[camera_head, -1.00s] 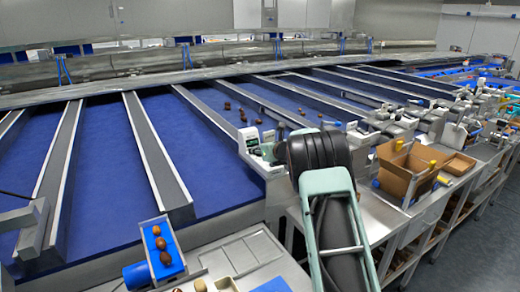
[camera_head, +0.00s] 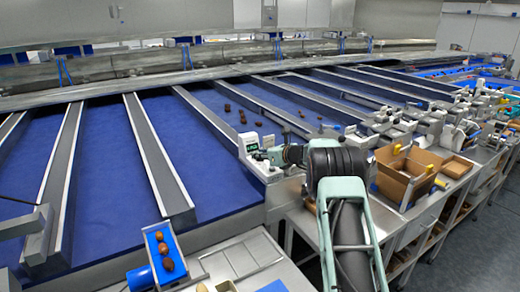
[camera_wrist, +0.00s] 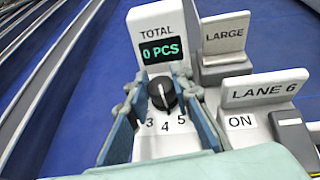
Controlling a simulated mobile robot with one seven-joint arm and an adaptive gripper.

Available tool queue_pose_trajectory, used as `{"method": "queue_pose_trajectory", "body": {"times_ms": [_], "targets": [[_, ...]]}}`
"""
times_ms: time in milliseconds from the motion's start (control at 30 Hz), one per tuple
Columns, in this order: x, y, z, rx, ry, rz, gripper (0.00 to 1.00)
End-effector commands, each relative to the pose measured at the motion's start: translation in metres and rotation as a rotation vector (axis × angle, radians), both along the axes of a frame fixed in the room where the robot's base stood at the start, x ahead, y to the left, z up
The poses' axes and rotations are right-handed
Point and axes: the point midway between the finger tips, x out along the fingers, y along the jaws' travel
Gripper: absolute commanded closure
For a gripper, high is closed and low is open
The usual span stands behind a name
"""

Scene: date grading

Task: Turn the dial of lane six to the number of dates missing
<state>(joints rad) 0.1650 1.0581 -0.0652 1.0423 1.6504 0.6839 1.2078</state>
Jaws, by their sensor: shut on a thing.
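The lane 6 dial (camera_wrist: 161,93) is a black knob with a white pointer line on the grey control post, above the printed numbers 3, 4 and 5. The line's lower end points toward 4. My gripper (camera_wrist: 160,90) is shut on the knob, one blue-padded finger on each side. The green display (camera_wrist: 160,52) above reads 0 PCS under TOTAL. In the head view my gripper (camera_head: 277,154) is at the lane post (camera_head: 250,148), and the dial is hidden there. Several brown dates (camera_head: 242,116) lie on the blue lanes.
A LANE 6 plate (camera_wrist: 265,88), a LARGE plate (camera_wrist: 224,36) and an ON label stand right of the dial. A blue tray (camera_head: 147,238) with dates is at the front left. A cardboard box (camera_head: 390,185) stands on the bench right of my arm.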

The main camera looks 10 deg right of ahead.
Motion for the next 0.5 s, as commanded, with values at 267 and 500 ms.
{"method": "queue_pose_trajectory", "body": {"times_ms": [267,500], "targets": [[0.0024,-0.0002,0.0046,0.004,-0.009,0.139,1.0],[0.003,0.0019,0.0038,0.007,-0.012,0.221,1.0]]}}
